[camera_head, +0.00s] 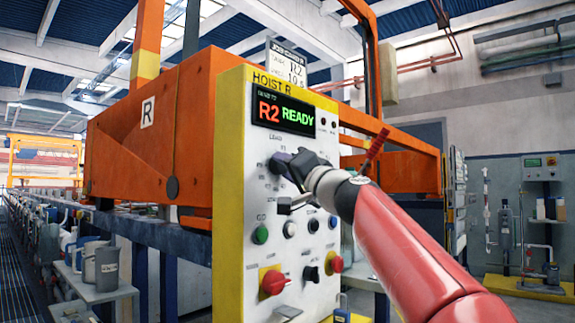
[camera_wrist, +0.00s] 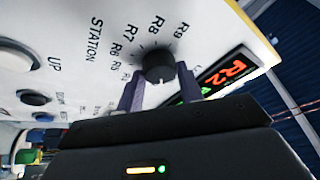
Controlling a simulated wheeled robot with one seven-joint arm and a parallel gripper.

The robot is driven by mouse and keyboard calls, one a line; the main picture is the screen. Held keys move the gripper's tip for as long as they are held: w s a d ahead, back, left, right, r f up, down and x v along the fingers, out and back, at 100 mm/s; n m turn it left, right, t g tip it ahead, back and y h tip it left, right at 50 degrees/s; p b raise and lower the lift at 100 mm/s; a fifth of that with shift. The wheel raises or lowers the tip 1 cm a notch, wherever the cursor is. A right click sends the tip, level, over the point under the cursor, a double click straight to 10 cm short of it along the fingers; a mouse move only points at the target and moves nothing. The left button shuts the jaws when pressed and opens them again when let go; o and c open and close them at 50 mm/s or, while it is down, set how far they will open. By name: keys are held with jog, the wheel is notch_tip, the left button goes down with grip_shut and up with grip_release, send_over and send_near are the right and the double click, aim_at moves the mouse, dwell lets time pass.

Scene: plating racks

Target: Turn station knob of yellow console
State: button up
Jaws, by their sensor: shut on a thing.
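The yellow console (camera_head: 228,200) labelled HOIST R stands upright in the middle of the head view, with a white front panel. Its display (camera_head: 284,115) reads R2 READY. The station knob (camera_wrist: 158,65) is black and round, with a dial of R numbers around it in the wrist view. My gripper (camera_head: 283,164) is at the panel below the display, and its fingers hide the knob in the head view. In the wrist view my gripper (camera_wrist: 160,84) has one finger on each side of the knob and is shut on it. I cannot tell the pointer's exact direction.
Below my gripper are a green button (camera_head: 260,235), a white button (camera_head: 289,229), dark buttons and a red knob (camera_head: 273,282). A large orange hoist frame (camera_head: 135,150) stands behind the console. Grey jugs (camera_head: 105,268) stand on a shelf at left.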

jog(key=shift+m+h, duration=0.3)
jog(key=shift+m, duration=0.2)
jog(key=o, duration=1)
jog(key=shift+b+v, duration=2.2)
jog(key=shift+v, duration=1.7)
jog(key=shift+f, duration=0.1)
